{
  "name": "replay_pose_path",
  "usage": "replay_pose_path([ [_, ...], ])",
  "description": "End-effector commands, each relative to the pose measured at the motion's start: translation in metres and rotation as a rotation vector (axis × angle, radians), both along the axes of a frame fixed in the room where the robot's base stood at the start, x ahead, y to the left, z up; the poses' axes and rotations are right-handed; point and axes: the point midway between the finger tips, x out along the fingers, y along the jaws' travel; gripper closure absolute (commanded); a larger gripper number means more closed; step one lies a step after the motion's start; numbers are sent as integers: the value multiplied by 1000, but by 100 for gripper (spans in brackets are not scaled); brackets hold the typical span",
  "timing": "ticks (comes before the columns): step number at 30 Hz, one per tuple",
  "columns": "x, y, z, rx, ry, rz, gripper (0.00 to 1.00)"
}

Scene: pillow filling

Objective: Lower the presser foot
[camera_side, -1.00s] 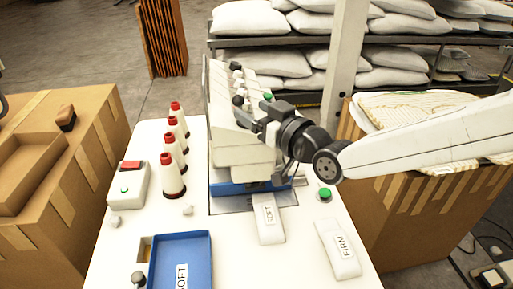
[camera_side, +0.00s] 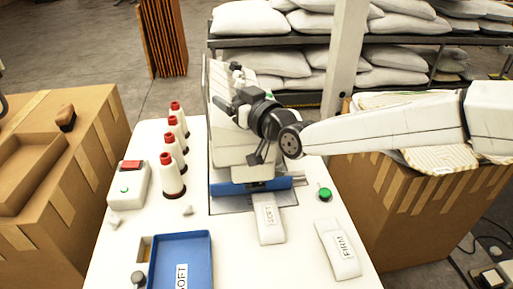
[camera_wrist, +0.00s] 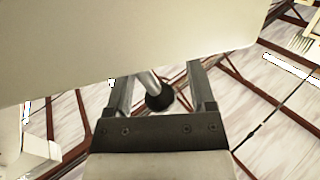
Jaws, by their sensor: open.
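The white sewing-type machine (camera_side: 235,150) stands at the back of the white table, with a blue band (camera_side: 250,186) along its base. My gripper (camera_side: 228,103) is at the upper part of the machine's front, and my wrist covers some of its knobs. In the wrist view my gripper (camera_wrist: 160,88) is open, with one finger on each side of a metal lever (camera_wrist: 151,82) ending in a black knob (camera_wrist: 160,97). The knob lies between the fingers with gaps on both sides. The presser foot itself cannot be made out.
A white piece marked SOFT (camera_side: 268,224) lies at the machine's front, and one marked FIRM (camera_side: 340,252) lies to the right. A green button (camera_side: 325,194) is near the right edge. Red-topped spools (camera_side: 172,180) stand left, behind a blue tray (camera_side: 182,245). Cardboard boxes (camera_side: 400,200) flank the table.

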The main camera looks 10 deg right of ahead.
Motion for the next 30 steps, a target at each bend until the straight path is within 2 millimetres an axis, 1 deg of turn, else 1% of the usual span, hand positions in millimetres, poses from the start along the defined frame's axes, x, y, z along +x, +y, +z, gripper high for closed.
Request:
replay_pose_path([
  [12,3,2,-1,-1,2,0,29],
  [14,3,2,-1,-1,1,0,48],
  [15,3,2,-1,-1,1,0,61],
  [17,3,2,-1,-1,1,0,80],
  [18,3,2,0,-1,1,0,93],
  [19,3,2,0,-1,1,0,100],
  [30,3,0,0,23,1,-1,100],
])
